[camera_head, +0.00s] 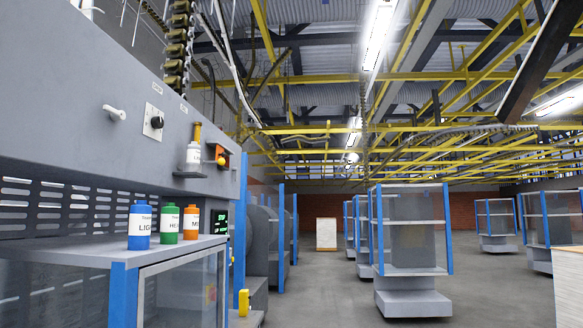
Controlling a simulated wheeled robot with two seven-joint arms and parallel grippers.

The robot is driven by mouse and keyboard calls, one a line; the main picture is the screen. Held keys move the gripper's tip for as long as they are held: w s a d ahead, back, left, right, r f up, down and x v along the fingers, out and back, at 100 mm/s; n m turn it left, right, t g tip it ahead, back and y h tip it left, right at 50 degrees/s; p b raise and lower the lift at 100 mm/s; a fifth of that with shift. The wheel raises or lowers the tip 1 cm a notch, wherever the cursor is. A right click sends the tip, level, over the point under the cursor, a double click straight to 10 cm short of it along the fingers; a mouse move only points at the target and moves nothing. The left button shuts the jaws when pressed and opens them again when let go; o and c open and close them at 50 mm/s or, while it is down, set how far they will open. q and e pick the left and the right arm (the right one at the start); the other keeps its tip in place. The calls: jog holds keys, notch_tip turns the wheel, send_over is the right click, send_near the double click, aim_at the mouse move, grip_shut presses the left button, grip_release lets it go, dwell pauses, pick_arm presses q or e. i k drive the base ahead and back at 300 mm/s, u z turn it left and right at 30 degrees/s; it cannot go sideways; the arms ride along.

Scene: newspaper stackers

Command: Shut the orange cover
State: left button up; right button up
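A small dark box with an orange-red face or flap (226,154) is fixed on the right end of the grey machine's upper panel. A round yellow knob (221,161) shows at its lower front. This is the most cover-like orange part in view. It is too small to tell whether it is a hinged cover, or whether it stands open or shut. Neither of my grippers is in view.
Blue (140,224), green (169,223) and orange (191,222) labelled canisters stand on the machine's ledge (92,249). Wheeled racks (411,272) stand to the right; grey floor (330,295) between is clear.

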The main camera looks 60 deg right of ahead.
aim_at(220, 153)
jog(key=z, duration=0.7)
jog(key=k, duration=0.95)
jog(key=z, duration=1.3)
jog(key=i, duration=1.45)
jog(key=u, duration=0.75)
